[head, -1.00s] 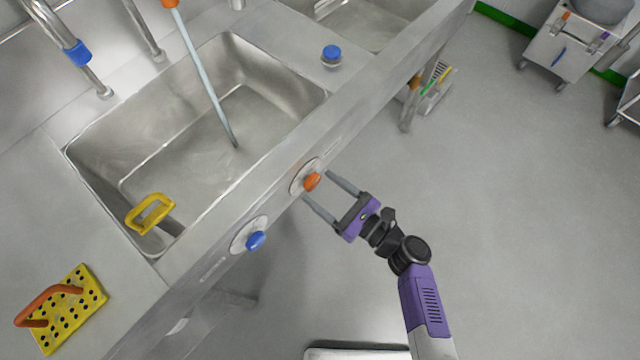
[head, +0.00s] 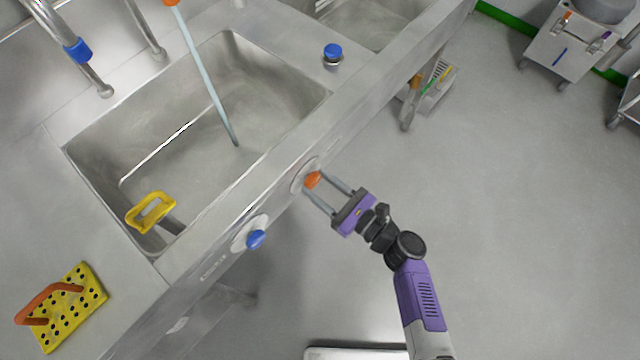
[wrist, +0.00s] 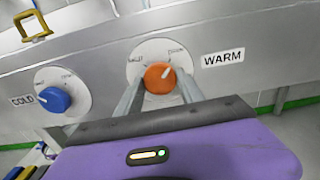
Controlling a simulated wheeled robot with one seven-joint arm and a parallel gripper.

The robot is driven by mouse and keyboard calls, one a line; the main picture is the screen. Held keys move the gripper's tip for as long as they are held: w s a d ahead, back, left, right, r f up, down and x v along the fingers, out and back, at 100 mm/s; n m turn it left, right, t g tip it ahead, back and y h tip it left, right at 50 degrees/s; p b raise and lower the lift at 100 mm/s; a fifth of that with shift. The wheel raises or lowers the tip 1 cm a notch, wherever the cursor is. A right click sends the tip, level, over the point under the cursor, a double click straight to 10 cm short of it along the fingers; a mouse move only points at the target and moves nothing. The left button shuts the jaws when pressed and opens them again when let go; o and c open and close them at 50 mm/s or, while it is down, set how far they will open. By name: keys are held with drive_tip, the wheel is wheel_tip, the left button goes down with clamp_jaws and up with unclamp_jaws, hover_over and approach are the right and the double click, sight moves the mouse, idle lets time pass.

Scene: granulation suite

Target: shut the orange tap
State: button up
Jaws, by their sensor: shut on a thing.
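The orange tap (head: 313,180) is a round knob on a pale dial plate on the sink's front panel. In the wrist view the orange tap (wrist: 159,78) sits beside a label reading WARM, and its white pointer mark points to the upper right. My gripper (head: 318,190) is at the knob, with one finger on each side of it. In the wrist view my gripper's fingers (wrist: 160,92) are closed on the orange knob. The fingers cover parts of the dial plate's lower edge.
A blue tap (head: 256,239) labelled COLD is to the left on the same panel. The steel sink (head: 180,150) holds a yellow handled item (head: 150,212) and a water stream. A yellow perforated block (head: 75,310) lies on the counter.

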drive_tip(key=shift+f, duration=0.1)
drive_tip(key=n+b, duration=0.4)
drive_tip(key=shift+f+n+b, duration=0.2)
drive_tip(key=shift+n+b, duration=0.15)
drive_tip(key=shift+n, duration=0.05)
drive_tip(key=n+b, duration=0.4)
drive_tip(key=shift+n+b, duration=0.3)
drive_tip(key=n+b, duration=0.8)
drive_tip(key=shift+r, duration=0.15)
drive_tip(key=shift+r+n+b, duration=0.1)
drive_tip(key=shift+n+b, duration=0.2)
drive_tip(key=o, duration=1.4)
